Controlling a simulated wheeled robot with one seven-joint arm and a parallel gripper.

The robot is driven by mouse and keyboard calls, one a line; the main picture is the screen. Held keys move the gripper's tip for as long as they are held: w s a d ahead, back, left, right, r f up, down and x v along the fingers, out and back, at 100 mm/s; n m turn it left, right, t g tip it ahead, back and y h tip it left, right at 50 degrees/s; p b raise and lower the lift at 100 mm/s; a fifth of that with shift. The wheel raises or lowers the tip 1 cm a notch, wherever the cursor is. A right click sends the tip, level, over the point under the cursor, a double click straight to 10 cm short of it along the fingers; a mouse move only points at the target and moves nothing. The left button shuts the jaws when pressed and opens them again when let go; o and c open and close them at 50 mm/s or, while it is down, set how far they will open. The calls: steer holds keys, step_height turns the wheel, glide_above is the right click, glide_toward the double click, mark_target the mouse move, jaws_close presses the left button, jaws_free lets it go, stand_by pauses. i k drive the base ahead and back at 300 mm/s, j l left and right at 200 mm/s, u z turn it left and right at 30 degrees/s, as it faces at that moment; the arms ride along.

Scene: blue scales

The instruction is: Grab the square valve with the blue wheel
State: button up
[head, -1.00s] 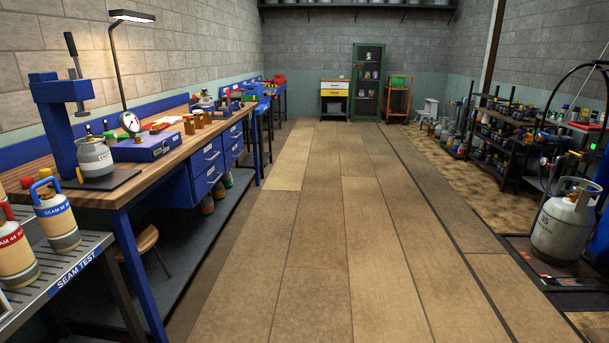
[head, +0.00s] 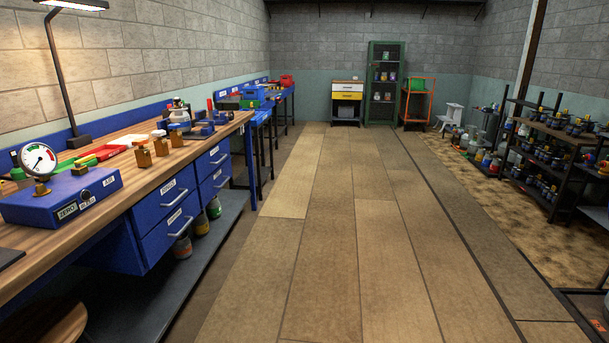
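I cannot single out a square valve with a blue wheel at this distance. Small brass-coloured blocks, one of them a nearer block (head: 143,158), stand on the wooden workbench (head: 110,235) at left; the colour of their tops is not clear. Several small dark and yellow fittings, some bluish, sit in rows on the black rack (head: 568,136) at right, too small to tell apart. My gripper is not in view.
The plank floor (head: 330,260) ahead is clear. A blue gauge box (head: 62,203) and a lamp (head: 62,75) stand on the bench, above blue drawers (head: 168,218). A stool (head: 45,328) is at lower left. A green cabinet (head: 383,60) stands at the back.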

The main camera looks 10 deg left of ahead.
mark_target(176, 136)
steer(key=i+u, duration=0.15)
steer(key=i, duration=0.8)
steer(key=i+l+u, duration=0.1)
steer(key=i, duration=0.8)
steer(key=i+j+u, duration=0.1)
steer(key=i+u, duration=0.15)
steer(key=i, duration=0.3)
steer(key=i+u, duration=0.25)
steer(key=i, duration=0.3)
steer(key=i+l+u, duration=0.1)
steer(key=i+u, duration=0.15)
steer(key=i, duration=0.35)
steer(key=i+l+u, duration=0.25)
steer(key=i, duration=0.3)
